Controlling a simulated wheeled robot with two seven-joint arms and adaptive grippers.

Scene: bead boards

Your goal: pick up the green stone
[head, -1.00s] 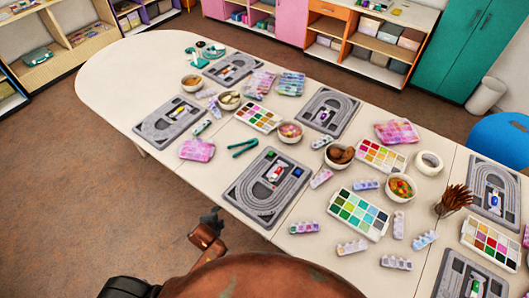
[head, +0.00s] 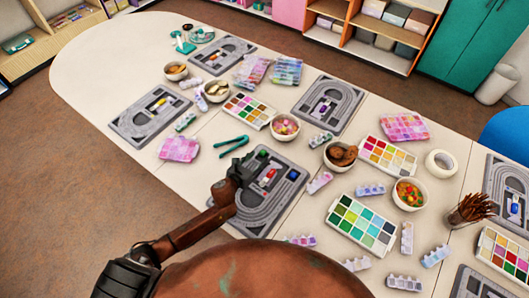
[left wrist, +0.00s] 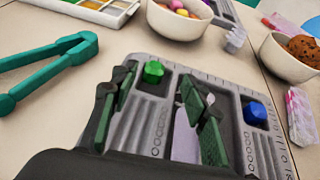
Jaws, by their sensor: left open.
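The green stone (head: 262,153) lies in a compartment at the far end of a grey bead board (head: 258,218). My left gripper (head: 243,168) is over the board's left side, close to the stone. In the left wrist view the green stone (left wrist: 153,71) shows between the two spread green-padded fingers of my left gripper (left wrist: 160,80), beyond their tips. The gripper is open with nothing in its grasp. The height gap between fingertips and stone is hard to tell. My right gripper is not in view.
A blue stone (left wrist: 254,112) lies in another compartment of the same board. Teal pliers (head: 232,145) lie just left of the board. A bowl of beads (head: 285,128) stands behind it, and a bowl of brown pieces (head: 340,155) to the right.

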